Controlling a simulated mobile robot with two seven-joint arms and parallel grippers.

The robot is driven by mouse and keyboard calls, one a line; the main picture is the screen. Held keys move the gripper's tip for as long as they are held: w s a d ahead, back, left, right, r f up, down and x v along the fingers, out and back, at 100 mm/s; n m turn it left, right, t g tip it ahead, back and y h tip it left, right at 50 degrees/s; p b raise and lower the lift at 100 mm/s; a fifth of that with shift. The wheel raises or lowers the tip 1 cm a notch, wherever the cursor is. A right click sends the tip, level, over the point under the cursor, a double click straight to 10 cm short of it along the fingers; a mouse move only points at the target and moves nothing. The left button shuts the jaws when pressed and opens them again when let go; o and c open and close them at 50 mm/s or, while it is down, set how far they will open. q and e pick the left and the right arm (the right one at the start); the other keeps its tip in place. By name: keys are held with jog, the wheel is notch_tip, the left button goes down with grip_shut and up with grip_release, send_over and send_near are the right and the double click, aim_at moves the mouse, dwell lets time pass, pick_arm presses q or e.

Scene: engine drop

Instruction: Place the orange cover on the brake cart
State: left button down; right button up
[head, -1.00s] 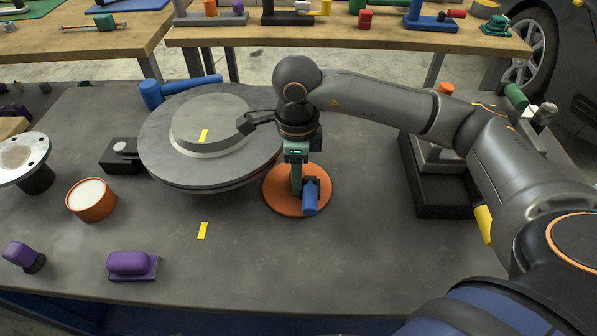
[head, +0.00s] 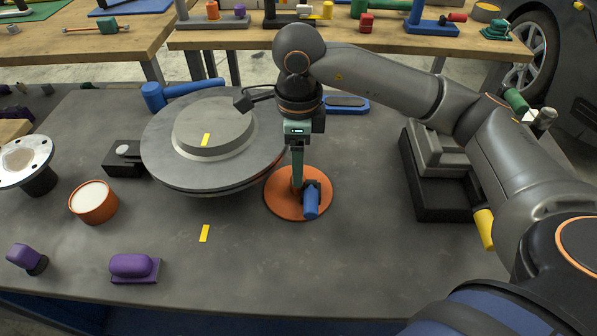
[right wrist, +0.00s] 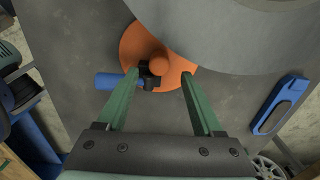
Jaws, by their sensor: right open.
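The orange cover (head: 285,208) is a flat round disc lying on the grey table. In the right wrist view the cover (right wrist: 133,45) shows an orange knob (right wrist: 158,64) near its middle. My right gripper (head: 299,187) is over the cover, fingers pointing down. In the right wrist view its open fingers (right wrist: 161,77) lie either side of the knob, with nothing gripped. A blue cylinder with a black clamp (head: 311,202) is by the knob; the cylinder (right wrist: 107,81) passes near one finger. No brake cart can be clearly identified. My left gripper is out of view.
A large grey stepped disc (head: 215,176) stands close behind and left of the cover. An orange-sided cup (head: 93,208), a purple block (head: 131,265) and a black tray (head: 445,203) are on the table. The table front is mostly clear.

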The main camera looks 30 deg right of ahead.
notch_tip(320, 180, up, 7)
jog(key=shift+p, duration=0.35)
